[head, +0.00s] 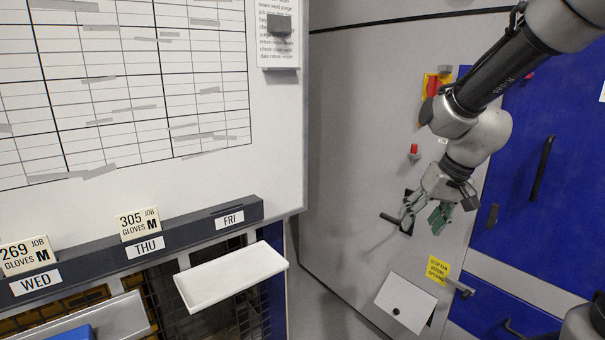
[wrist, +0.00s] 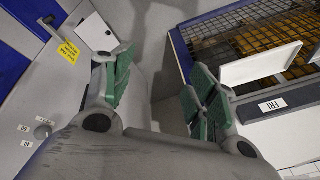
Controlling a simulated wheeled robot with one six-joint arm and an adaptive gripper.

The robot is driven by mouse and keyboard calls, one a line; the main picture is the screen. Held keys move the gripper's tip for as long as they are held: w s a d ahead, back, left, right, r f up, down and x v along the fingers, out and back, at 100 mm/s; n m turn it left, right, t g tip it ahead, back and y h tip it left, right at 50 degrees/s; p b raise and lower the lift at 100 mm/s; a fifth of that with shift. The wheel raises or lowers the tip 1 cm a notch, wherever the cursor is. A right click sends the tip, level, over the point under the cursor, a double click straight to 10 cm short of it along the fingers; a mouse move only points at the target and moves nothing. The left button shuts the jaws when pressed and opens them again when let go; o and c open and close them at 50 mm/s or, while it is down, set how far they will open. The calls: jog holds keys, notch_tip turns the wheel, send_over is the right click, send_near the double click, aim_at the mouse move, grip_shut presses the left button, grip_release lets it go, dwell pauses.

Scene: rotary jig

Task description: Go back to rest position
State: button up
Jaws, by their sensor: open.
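My gripper (head: 424,213) is on the right of the head view, in front of the grey panel (head: 350,150) and beside a black handle (head: 397,222). In the wrist view its green-padded fingers (wrist: 160,95) stand wide apart with nothing between them. The gripper is open and empty. In the head view the fingers overlap the area of the black handle; I cannot tell whether they touch it.
A white tray (head: 232,277) juts out below the FRI label (head: 230,220). A small white flap (head: 405,302) and a yellow sign (head: 438,269) are low on the panel. A red knob (head: 414,150) is above the gripper. Blue doors (head: 540,150) stand at right.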

jog(key=s+d+r+h, duration=0.1)
jog(key=s+d+r, duration=0.3)
jog(key=s, duration=0.5)
jog(key=s+d+r+t+h, duration=0.1)
jog(key=s+d+r, duration=0.3)
jog(key=s, duration=0.6)
jog(key=shift+s+d, duration=0.15)
jog(key=shift+d, duration=0.45)
jog(key=shift+c, duration=0.5)
